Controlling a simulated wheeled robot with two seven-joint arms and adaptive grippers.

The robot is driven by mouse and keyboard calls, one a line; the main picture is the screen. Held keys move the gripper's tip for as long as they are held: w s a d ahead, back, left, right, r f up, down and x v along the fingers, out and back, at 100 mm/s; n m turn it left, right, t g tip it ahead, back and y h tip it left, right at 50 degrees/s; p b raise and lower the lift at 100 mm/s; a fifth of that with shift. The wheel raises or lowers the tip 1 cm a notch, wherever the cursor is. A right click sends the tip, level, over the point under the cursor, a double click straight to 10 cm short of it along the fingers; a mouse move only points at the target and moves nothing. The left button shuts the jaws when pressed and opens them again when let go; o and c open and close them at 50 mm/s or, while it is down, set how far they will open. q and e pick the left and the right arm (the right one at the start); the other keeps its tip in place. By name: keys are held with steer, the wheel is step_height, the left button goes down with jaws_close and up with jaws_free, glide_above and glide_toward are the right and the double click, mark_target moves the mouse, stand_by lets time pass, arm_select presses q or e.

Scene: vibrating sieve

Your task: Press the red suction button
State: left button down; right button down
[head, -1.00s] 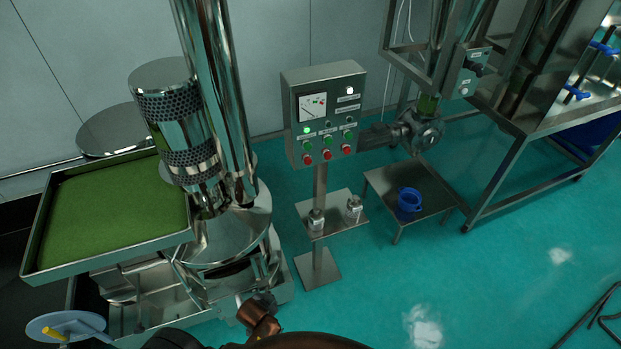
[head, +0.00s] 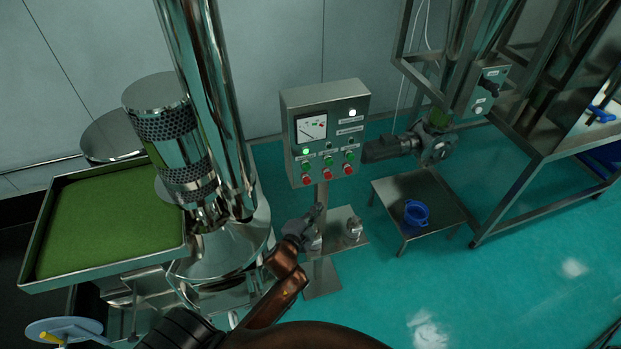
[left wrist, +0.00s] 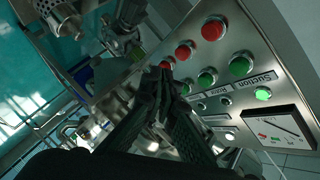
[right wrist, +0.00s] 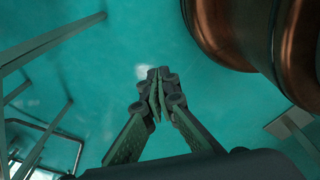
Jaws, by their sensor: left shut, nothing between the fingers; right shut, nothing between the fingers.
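The control box (head: 326,105) has three red buttons in its bottom row. The red suction button (head: 306,181) is the leftmost, below the lit green lamp; in the left wrist view the red suction button (left wrist: 213,28) is nearest the top, in line with the "Suction" label. The middle red button (head: 326,174) and right red button (head: 347,169) sit beside it. My left gripper (head: 319,208) is shut and empty, below the box. In the left wrist view its tips (left wrist: 166,70) overlap the farthest red button; contact cannot be told. My right gripper (right wrist: 157,80) is shut and empty above the floor.
A steel column machine (head: 205,110) and a tray of green powder (head: 45,225) stand left of the box. A small shelf (head: 345,240) with metal weights is below the box. A low table (head: 440,205) with a blue pot (head: 416,213) stands right.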

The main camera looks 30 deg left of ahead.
mark_target(307, 181)
arm_select(q)
steer(key=w+a+b, duration=0.1)
steer(key=w+a, duration=0.4)
steer(key=a, duration=0.1)
steer(key=shift+w+a, duration=0.3)
steer(key=shift+a, duration=0.05)
arm_select(e)
steer(key=shift+s+d+f, duration=0.1)
steer(key=shift+s+f, duration=0.1)
steer(key=shift+f, duration=0.35)
arm_select(q)
steer(key=shift+r, duration=0.1)
stand_by(1.1)
steer(key=shift+w+a, duration=0.3)
steer(key=shift+a, duration=0.05)
arm_select(e)
steer(key=shift+r, duration=0.15)
